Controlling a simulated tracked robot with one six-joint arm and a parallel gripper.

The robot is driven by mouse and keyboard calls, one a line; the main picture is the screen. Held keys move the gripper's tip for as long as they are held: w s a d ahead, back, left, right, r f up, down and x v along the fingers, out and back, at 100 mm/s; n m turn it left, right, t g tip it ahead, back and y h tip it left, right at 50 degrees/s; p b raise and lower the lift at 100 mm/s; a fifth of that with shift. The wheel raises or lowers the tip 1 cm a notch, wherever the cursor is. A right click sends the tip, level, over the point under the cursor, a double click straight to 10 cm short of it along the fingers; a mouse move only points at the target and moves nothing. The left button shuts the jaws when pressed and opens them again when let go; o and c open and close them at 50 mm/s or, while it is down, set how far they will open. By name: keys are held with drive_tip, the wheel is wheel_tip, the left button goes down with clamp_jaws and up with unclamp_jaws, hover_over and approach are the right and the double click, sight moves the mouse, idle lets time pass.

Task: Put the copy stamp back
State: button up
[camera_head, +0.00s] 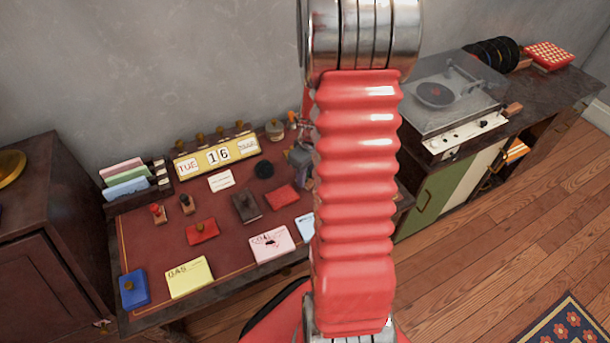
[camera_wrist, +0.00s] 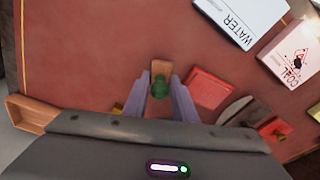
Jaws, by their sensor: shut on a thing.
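In the wrist view, a small stamp (camera_wrist: 160,67) with a wooden block and a green knob stands between my fingers. My gripper (camera_wrist: 160,90) is shut on it, with one grey finger on each side of the knob. The stamp's print face and any label are hidden, so I cannot tell its name or whether it touches the desk. In the head view my gripper (camera_head: 300,160) is mostly behind my red arm, over the right part of the red desk top (camera_head: 150,245). Two other stamps, one red-knobbed (camera_head: 157,214) and one dark-knobbed (camera_head: 187,204), stand at the left.
Red pads (camera_head: 202,231) (camera_head: 282,197) and a dark pad (camera_head: 247,207) lie mid-desk. GAS (camera_head: 189,277) and COAL (camera_head: 272,244) cards lie along the front, with WATER (camera_wrist: 240,18) beside COAL. A calendar (camera_head: 217,156) stands behind. A wooden tray (camera_wrist: 30,115) is near my gripper.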

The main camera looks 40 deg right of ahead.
drive_tip(key=o, duration=0.6)
drive_tip(key=shift+f, duration=0.1)
drive_tip(key=shift+c, duration=0.2)
wheel_tip(320, 180, up, 12)
drive_tip(key=s, duration=0.1)
drive_tip(key=shift+s, duration=0.25)
idle(0.7)
drive_tip(key=s+a+r+t, duration=0.1)
drive_tip(key=s+a+r, duration=0.1)
drive_tip(key=a+r, duration=0.3)
drive_tip(key=s+a+r+t, duration=0.1)
drive_tip(key=s+a+r, duration=0.2)
drive_tip(key=a, duration=1)
drive_tip(key=s+a+r+m+t, duration=0.1)
drive_tip(key=s+a+r+t, duration=0.1)
drive_tip(key=a+r, duration=0.5)
drive_tip(key=s+a, duration=0.1)
drive_tip(key=a, duration=0.1)
drive_tip(key=shift+s+a+r, duration=0.25)
drive_tip(key=shift+a+r, duration=0.1)
drive_tip(key=shift+r, duration=0.05)
